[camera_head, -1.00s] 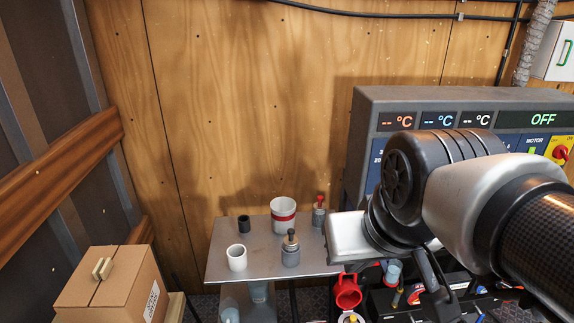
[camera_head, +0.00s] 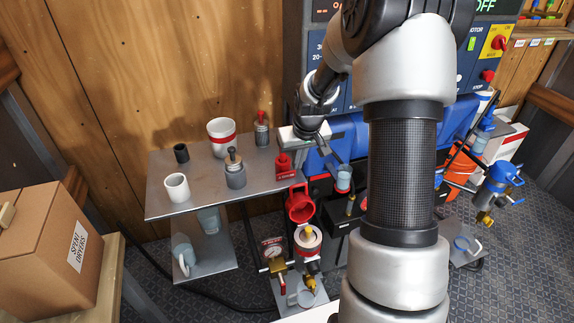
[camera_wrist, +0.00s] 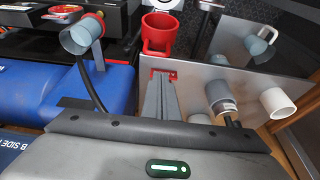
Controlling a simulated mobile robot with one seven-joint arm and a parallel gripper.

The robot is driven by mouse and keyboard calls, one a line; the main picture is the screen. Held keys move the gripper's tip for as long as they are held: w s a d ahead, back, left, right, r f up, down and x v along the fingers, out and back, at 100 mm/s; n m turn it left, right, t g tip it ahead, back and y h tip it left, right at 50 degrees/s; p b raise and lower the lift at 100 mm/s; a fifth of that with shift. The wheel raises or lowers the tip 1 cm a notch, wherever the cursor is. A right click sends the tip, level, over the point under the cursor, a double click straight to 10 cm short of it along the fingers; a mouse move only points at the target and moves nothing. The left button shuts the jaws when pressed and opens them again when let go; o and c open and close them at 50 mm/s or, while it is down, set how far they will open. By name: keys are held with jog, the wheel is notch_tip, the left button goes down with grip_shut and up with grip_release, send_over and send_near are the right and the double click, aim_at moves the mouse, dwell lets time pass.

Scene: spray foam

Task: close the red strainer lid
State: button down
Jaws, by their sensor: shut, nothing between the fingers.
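The red strainer lid (camera_head: 300,203) stands open and tilted up behind the strainer's round white top (camera_head: 308,237) in the head view. In the wrist view the red lid (camera_wrist: 160,31) is at the top centre, its hollow side showing, with part of the white top (camera_wrist: 163,3) beyond it. My gripper (camera_wrist: 160,82) is shut and empty; its grey fingers point toward the lid in the wrist view, with a small gap showing between them and the cup. In the head view my gripper is near the shelf's right end, its fingertips hard to make out.
The metal shelf (camera_head: 165,202) holds a white cup (camera_head: 177,187), a red-banded cup (camera_head: 221,138) and grey bottles. A red block (camera_head: 285,166) sits at its right edge. A blue cup (camera_wrist: 82,36) is left of my fingers. A cardboard box (camera_head: 40,240) stands at left.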

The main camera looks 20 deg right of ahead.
send_over(299, 200)
jog(key=w, duration=0.4)
jog(key=f, duration=0.9)
jog(key=shift+s+a+f+b, duration=0.1)
jog(key=shift+a+f+b, duration=0.05)
jog(key=shift+a+b, duration=0.2)
